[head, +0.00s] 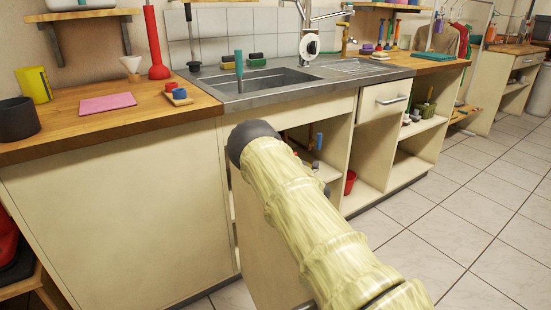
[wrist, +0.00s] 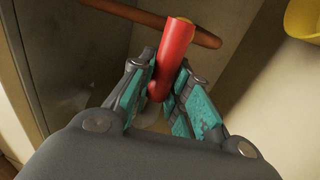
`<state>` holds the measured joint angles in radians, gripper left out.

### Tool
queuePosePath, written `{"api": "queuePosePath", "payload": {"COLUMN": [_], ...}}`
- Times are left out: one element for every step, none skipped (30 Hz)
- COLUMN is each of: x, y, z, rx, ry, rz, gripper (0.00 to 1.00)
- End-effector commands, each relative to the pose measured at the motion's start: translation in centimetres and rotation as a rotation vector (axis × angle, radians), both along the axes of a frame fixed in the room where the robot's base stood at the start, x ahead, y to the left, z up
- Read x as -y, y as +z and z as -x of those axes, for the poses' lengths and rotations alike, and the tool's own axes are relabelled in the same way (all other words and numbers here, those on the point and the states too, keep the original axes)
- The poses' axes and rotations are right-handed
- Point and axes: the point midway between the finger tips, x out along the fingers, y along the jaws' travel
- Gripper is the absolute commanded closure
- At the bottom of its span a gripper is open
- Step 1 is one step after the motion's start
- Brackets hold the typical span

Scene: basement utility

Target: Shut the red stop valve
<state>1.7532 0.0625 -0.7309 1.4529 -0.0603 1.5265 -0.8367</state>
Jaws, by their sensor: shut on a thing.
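The red valve handle (wrist: 176,48) is a thick red lever in the wrist view. It stands between the two teal-padded fingers of my gripper (wrist: 163,78), which is shut on it. Its upper end sticks out past the fingertips, in front of a brown pipe (wrist: 207,38). The valve body is hidden or too dark to make out. In the head view my arm reaches toward the open space under the sink and hides my gripper and the red handle.
A blue handle (head: 319,140) shows on piping under the sink (head: 262,82). A red bucket (head: 350,183) stands in the cabinet right of my arm. A yellow object (wrist: 304,20) is at the wrist view's upper right. Tiled floor (head: 440,205) at right is clear.

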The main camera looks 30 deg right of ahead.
Motion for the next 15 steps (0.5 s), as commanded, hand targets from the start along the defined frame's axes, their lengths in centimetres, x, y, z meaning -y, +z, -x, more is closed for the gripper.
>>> {"api": "queuePosePath", "payload": {"x": [0.07,0.13,0.19,0.21,0.22,0.22,0.22,0.21,0.22,0.21,0.21,0.20,0.21,0.20,0.20], "y": [0.00,-0.01,-0.01,-0.01,-0.01,-0.01,-0.01,-0.01,-0.02,-0.02,-0.02,-0.03,-0.03,-0.03,-0.04], "z": [0.02,0.06,0.09,0.11,0.12,0.12,0.12,0.12,0.12,0.12,0.12,0.12,0.12,0.12,0.12], "rx": [0.000,0.000,0.000,0.000,0.000,0.000,0.000,0.000,0.000,0.000,0.000,0.000,0.000,0.000,-0.001], "ry": [0.000,-0.001,-0.002,-0.002,-0.002,-0.002,-0.002,-0.002,-0.002,-0.002,-0.002,-0.002,-0.002,-0.002,-0.002], "rz": [0.004,0.006,0.008,0.008,0.009,0.009,0.009,0.009,0.009,0.009,0.009,0.008,0.008,0.008,0.008], "gripper": [1.00,1.00,1.00,1.00,1.00,1.00,1.00,1.00,1.00,1.00,1.00,1.00,0.80,0.75,0.67]}}
